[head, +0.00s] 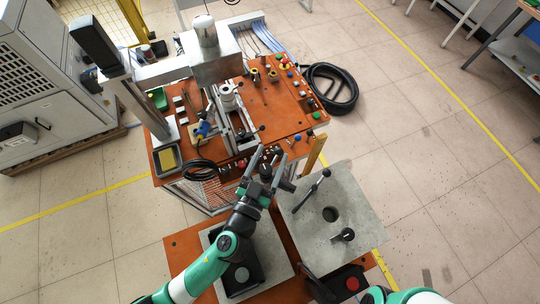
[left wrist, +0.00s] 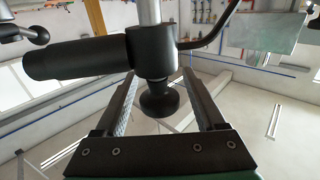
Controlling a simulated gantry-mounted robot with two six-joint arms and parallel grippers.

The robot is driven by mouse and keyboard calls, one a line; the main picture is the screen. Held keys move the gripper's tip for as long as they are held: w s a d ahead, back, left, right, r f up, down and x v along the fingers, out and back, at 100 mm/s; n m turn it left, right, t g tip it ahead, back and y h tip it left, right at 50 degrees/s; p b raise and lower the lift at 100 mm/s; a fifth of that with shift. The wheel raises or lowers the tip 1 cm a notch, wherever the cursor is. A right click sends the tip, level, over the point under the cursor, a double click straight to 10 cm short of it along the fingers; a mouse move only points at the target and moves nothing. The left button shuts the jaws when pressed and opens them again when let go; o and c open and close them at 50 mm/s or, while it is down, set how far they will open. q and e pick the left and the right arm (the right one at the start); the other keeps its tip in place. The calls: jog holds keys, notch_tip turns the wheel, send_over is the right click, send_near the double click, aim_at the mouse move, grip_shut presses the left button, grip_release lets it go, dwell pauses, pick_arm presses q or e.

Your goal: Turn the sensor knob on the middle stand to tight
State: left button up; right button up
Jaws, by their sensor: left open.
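In the left wrist view, a black sensor body (left wrist: 75,60) lies sideways, clamped to an upright metal post (left wrist: 150,12). A round black knob (left wrist: 158,98) sits on the clamp's near side. My left gripper (left wrist: 159,76) is open, with one finger on each side of the knob. Gaps show between the knob and both fingers, so it is not gripped. In the head view my left gripper (head: 266,160) is over the front edge of the orange workbench. There the knob is hard to pick out among the dark finger parts. My right gripper is out of view.
The orange workbench (head: 172,142) carries the heater and several small parts. A grey plate (head: 365,205) with a round hole and black-handled parts stands to the right of my left gripper. A red button (head: 352,284) is near the bottom.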

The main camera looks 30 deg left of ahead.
pick_arm(q)
grip_shut()
